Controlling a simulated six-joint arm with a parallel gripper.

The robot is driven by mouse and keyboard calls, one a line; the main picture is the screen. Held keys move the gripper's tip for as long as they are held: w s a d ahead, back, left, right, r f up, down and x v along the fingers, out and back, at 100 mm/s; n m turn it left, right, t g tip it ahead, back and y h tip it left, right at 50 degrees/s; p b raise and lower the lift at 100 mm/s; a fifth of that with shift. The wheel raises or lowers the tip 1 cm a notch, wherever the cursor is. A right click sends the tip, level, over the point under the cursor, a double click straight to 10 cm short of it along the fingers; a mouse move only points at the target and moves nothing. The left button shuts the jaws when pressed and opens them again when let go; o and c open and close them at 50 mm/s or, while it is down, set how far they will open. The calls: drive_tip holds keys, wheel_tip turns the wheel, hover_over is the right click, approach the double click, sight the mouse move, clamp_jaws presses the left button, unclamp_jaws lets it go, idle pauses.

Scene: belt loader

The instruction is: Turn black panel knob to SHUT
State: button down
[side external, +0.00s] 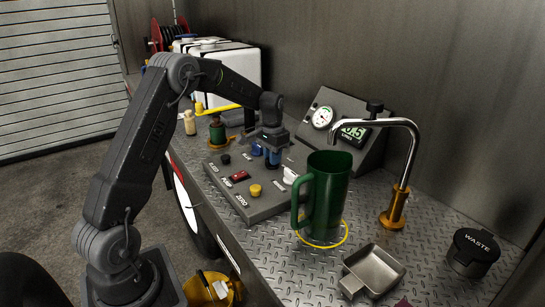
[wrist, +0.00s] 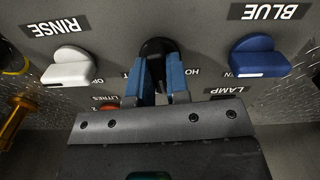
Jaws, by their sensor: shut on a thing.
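The black panel knob (wrist: 156,47) stands in the middle of the wrist view, between a white knob and a blue knob. My gripper (wrist: 163,72) is shut on it, one blue finger on each side. The small lettering on both sides of the knob is partly covered by the fingers, so its setting cannot be read. In the side view my gripper (side external: 272,158) points down onto the grey control panel (side external: 222,184), and the black knob is hidden there.
The white RINSE knob (wrist: 68,68) and the blue BLUE knob (wrist: 258,58) flank my fingers closely. A green jug (side external: 329,190) stands right of the panel under a curved tap (side external: 408,140). A metal scoop (side external: 374,270) and WASTE canister (side external: 472,253) lie further right.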

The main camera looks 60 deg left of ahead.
drive_tip(key=shift+m, duration=0.6)
drive_tip(key=c, duration=1.1)
unclamp_jaws()
wheel_tip(320, 180, up, 14)
drive_tip(key=s+d+r+t, duration=0.2)
drive_tip(key=s+d+r, duration=0.1)
drive_tip(key=s+d, duration=0.65)
drive_tip(key=s+d+r+t, duration=0.2)
drive_tip(key=s+d+r, duration=0.1)
drive_tip(key=s+d, duration=0.65)
drive_tip(key=s+d+f+t, duration=0.1)
drive_tip(key=s+d+f, duration=0.4)
drive_tip(key=s, duration=0.2)
drive_tip(key=shift+s+d+t, duration=0.2)
drive_tip(key=shift+s+t, duration=0.1)
drive_tip(key=shift+s, duration=0.05)
